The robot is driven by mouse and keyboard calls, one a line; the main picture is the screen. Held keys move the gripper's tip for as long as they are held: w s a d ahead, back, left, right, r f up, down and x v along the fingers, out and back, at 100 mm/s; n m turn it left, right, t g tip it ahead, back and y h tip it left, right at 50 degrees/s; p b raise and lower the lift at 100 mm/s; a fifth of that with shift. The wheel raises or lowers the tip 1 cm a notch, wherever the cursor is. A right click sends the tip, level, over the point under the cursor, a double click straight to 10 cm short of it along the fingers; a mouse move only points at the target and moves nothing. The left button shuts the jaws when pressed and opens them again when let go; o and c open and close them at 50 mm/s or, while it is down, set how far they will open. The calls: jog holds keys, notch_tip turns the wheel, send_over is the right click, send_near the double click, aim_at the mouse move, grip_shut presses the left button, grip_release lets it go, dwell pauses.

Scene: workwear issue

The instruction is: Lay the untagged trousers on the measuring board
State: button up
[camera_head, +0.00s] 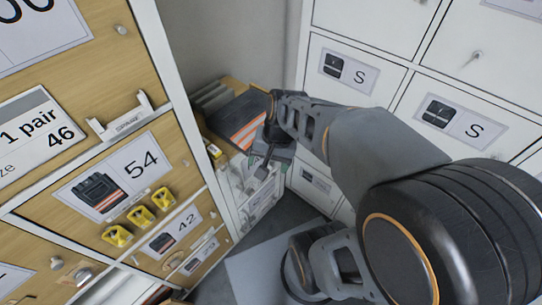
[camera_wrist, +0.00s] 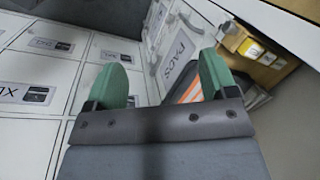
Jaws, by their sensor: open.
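A dark folded garment with orange and pale stripes (camera_head: 240,118) lies on a wooden surface in the back corner. It may be the trousers; I cannot make out whether it carries a tag. My gripper (camera_head: 265,158) is in front of it and to its lower right, over the white drawer fronts. The striped cloth (camera_wrist: 188,93) shows partly behind the right finger. I cannot pick out the measuring board for sure.
A wooden locker wall (camera_head: 60,150) with size labels and yellow tags (camera_head: 141,215) on a front stands close on the left. White drawers marked S (camera_head: 350,70) fill the right. A low white drawer unit (camera_head: 262,197) stands in the corner. Little free room lies between them.

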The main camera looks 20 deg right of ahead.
jog(key=n, duration=0.2)
jog(key=r+n+t+h, duration=0.1)
jog(key=n, duration=0.1)
jog(key=s+r+n+t+h, duration=0.1)
jog(key=n, duration=0.1)
jog(key=shift+d+r, duration=0.1)
jog(key=shift+r, duration=0.15)
